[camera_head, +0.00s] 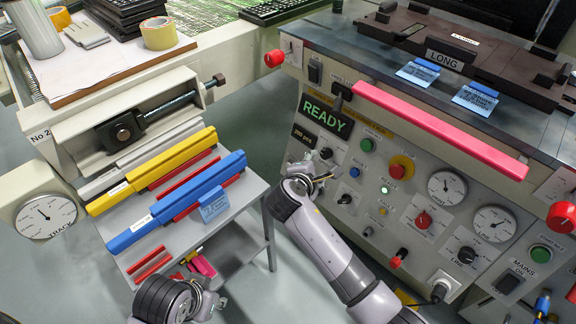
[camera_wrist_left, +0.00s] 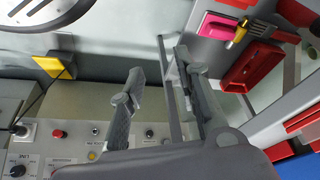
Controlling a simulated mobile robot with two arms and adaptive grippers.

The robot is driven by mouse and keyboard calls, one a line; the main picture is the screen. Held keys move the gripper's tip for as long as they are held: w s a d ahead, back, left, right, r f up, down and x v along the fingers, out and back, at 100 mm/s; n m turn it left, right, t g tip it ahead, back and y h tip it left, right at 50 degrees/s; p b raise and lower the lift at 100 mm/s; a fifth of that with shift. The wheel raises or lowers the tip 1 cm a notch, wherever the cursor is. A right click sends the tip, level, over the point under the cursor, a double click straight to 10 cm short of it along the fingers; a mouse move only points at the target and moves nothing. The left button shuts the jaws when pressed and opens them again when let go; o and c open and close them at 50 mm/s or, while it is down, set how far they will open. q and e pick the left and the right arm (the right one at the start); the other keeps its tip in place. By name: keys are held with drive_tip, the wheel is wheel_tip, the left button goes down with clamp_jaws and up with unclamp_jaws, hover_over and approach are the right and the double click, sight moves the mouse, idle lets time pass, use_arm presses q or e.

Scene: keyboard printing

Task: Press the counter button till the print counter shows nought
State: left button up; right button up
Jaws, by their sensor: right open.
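The print counter (camera_head: 304,136) is a small dark display with lit "pcs" lettering on the left of the machine's front panel; its digits are too small to read surely. A small dark button or knob (camera_head: 326,153) sits just beside it, but I cannot tell whether it is the counter button. My right gripper (camera_head: 322,178) is open and empty, just below the counter; I cannot tell whether it touches the panel. My left gripper (camera_head: 200,287) is low at the bottom of the head view. In the left wrist view its fingers (camera_wrist_left: 160,64) are apart, with nothing between them.
A green READY display (camera_head: 327,117) is above the counter. Green, red and yellow buttons, knobs and gauges (camera_head: 447,188) crowd the panel, under a pink bar (camera_head: 440,130). A grey trolley (camera_head: 225,232) with blue and yellow bars (camera_head: 175,205) stands left of my right arm.

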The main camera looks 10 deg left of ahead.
use_arm(q)
clamp_jaws()
idle(0.3)
idle(1.2)
